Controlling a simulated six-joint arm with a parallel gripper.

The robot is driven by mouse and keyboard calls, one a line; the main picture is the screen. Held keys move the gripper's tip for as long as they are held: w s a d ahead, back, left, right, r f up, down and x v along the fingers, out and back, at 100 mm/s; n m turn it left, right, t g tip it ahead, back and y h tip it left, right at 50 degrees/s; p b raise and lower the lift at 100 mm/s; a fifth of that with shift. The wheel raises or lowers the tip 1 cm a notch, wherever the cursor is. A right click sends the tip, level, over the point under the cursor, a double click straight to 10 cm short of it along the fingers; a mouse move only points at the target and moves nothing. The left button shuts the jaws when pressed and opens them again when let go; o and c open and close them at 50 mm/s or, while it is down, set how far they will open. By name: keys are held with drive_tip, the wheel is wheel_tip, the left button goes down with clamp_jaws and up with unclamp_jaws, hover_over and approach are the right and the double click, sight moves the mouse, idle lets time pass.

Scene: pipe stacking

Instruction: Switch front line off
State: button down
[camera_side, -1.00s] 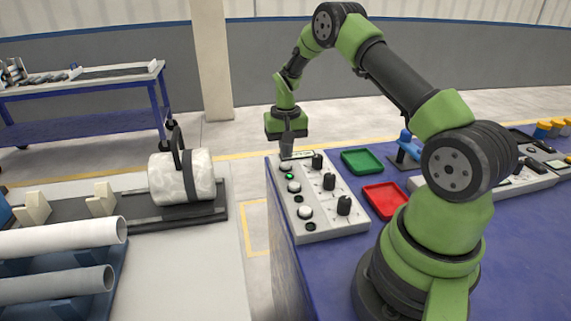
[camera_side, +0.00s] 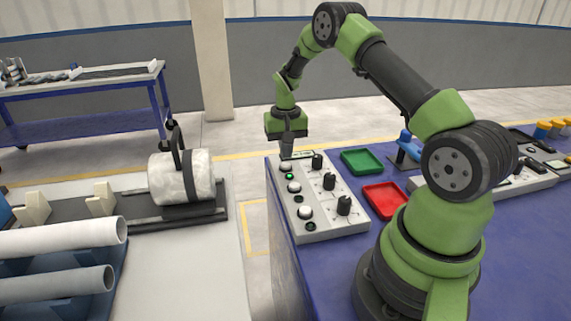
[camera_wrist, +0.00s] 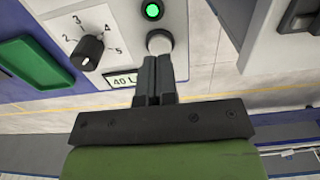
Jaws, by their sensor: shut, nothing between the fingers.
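The control panel (camera_side: 328,222) is a light grey box with white round buttons, black knobs and small lamps. My gripper (camera_side: 286,153) points down at the panel's far left end, its fingers shut and empty. In the wrist view the gripper's fingertips (camera_wrist: 155,62) are at the white button (camera_wrist: 160,41); I cannot tell whether they press it. The green lamp (camera_wrist: 152,11) beside this button is lit, and it also shows in the side view (camera_side: 290,176). The other lamps look dark. A numbered knob (camera_wrist: 89,53) and a small display reading about 40 (camera_wrist: 123,79) are nearby.
A green tray (camera_side: 362,162) and a red tray (camera_side: 385,200) lie right of the panel on the blue table (camera_side: 330,275). A blue-handled device (camera_side: 407,147) stands behind. A left bench holds a white roll (camera_side: 182,178) and pipes (camera_side: 60,237), across a floor gap.

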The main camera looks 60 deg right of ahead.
sight(286, 164)
drive_tip(key=shift+f, duration=1.45)
idle(0.6)
drive_tip(key=shift+r, duration=3.55)
